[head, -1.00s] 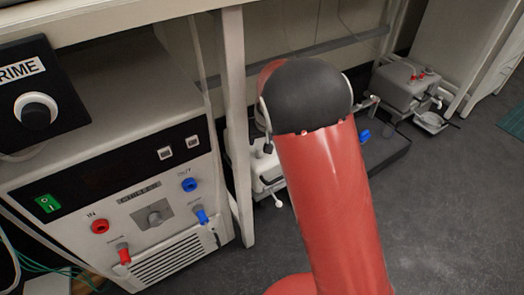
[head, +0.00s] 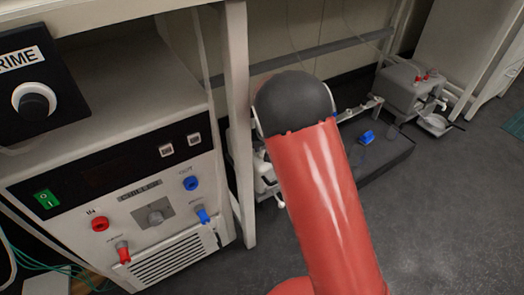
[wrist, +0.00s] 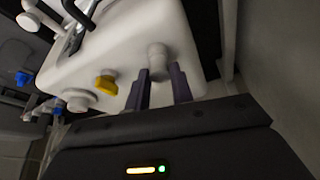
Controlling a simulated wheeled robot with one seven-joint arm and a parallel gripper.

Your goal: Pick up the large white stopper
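In the wrist view a pale, rounded white stopper (wrist: 157,60) stands out from a white vessel (wrist: 120,50). My gripper (wrist: 163,78) has two dark fingers, apart, with their tips at the near end of this stopper, one on each side. The gap between the fingers looks empty below the stopper. I cannot tell whether the fingertips touch it. A second white knob (wrist: 80,103) and a yellow knob (wrist: 105,84) sit on the vessel to the left. In the head view my red arm hides my gripper and the stopper.
A control cabinet (head: 105,190) with red and blue ports stands at the left, beside a pale table leg (head: 239,120). A dark tray (head: 385,150) with a blue piece (head: 366,137) lies behind my arm. Another device (head: 405,88) stands farther back. Floor at right is clear.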

